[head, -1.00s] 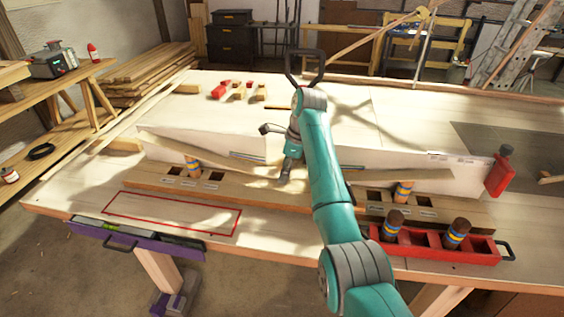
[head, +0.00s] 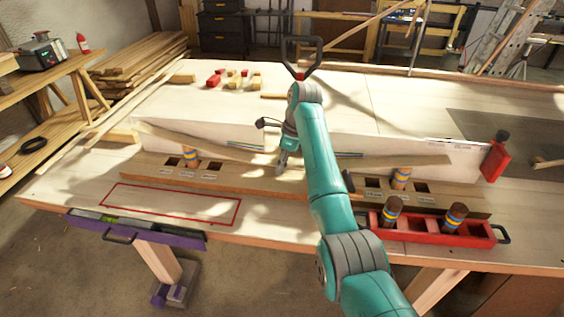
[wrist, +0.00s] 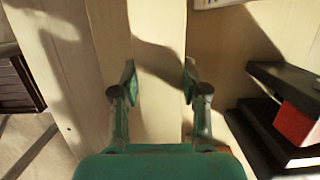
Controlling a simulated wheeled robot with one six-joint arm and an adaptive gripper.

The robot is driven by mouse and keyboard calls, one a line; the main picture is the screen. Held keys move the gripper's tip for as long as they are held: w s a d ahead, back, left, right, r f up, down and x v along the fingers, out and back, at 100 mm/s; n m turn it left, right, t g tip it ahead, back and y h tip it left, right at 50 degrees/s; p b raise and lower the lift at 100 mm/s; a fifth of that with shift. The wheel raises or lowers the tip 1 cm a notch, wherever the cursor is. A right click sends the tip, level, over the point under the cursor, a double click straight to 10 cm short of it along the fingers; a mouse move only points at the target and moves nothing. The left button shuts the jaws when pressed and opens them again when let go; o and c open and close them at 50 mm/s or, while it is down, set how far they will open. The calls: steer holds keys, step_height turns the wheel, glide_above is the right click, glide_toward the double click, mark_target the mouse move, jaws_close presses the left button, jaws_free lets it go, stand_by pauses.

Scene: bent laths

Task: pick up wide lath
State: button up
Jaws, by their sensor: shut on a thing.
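The wide lath (head: 228,150) is a long pale strip running left to right along the bench, in front of the long white board. It sags toward its middle, and its left end is higher in the picture. My gripper (head: 283,160) is at the middle of the lath and shut on it. In the wrist view the lath (wrist: 157,50) is a pale band between the two fingers of my gripper (wrist: 159,78). In the head view my arm and gripper hide part of its middle. I cannot tell whether the lath touches the striped pegs.
Striped pegs stand left (head: 190,157) and right (head: 401,178) in the wooden base strip (head: 250,187). A red tray (head: 430,236) with two pegs is at the front right. A red-outlined area (head: 170,204) on the bench is empty. A red clamp (head: 494,160) is at the board's right end.

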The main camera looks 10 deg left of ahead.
steer(key=shift+r, duration=2.5)
